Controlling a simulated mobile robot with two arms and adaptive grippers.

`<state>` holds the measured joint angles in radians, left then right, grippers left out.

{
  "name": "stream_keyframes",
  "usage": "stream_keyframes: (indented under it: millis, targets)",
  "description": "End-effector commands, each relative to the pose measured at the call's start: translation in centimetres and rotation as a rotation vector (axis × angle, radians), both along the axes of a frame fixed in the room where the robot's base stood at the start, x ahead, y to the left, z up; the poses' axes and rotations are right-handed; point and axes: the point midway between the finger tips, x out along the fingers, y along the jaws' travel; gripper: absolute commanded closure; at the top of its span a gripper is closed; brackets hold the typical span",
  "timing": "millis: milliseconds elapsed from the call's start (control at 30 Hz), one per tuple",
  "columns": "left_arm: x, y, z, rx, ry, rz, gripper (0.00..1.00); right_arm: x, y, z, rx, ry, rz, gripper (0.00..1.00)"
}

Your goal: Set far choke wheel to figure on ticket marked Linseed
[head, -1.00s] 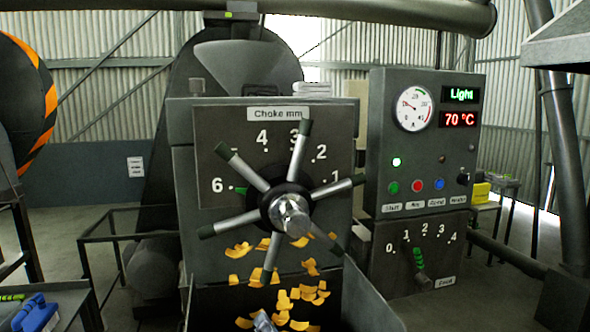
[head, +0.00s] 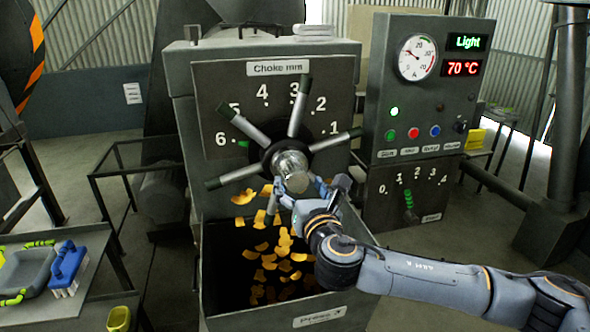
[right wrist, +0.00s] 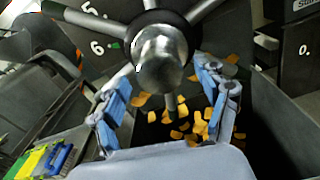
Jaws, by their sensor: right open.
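A choke wheel with several dark-tipped metal spokes (head: 238,124) stands on a dial plate (head: 222,100) headed "Choke mm", numbered 1 to 6. A green pointer (head: 242,143) sits beside the 6. It is the only choke wheel in view. The wheel's round metal hub (head: 291,163) also shows in the right wrist view (right wrist: 160,58). My right gripper (head: 308,188) is open in front of and just below the hub. In the right wrist view its fingers (right wrist: 163,88) are spread to either side of the hub; contact is unclear. No ticket marked Linseed shows. My left gripper is not in view.
Yellow flakes (head: 283,245) fall into an open bin (head: 320,316) under the wheel. A control panel (head: 375,95) with a gauge, buttons and a lower 0–4 lever (head: 408,203) stands at the right. A table with a blue brush (head: 67,262) is at the left.

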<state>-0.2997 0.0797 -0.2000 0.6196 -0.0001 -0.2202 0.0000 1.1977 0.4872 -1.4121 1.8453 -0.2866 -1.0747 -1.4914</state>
Motion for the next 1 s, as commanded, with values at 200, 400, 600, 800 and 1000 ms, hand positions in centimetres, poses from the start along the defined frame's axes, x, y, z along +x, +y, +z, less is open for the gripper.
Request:
stream_keyframes:
  millis: [200,400,600,800,1000]
  targets:
    - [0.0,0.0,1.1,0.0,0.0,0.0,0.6,3.0,0.8,0.1,0.0,0.001,-0.001,0.25]
    - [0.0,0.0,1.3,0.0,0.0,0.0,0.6,3.9,1.0,0.0,0.001,0.001,0.001,0.25]
    - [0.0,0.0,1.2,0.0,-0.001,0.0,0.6,4.0,1.1,-0.1,0.001,0.001,0.001,0.25]
    - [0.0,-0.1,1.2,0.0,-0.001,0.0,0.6,4.0,1.0,0.0,0.001,0.001,0.001,0.54]
    - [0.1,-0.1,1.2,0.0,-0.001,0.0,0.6,4.0,1.0,0.0,0.002,0.001,0.0,0.95]
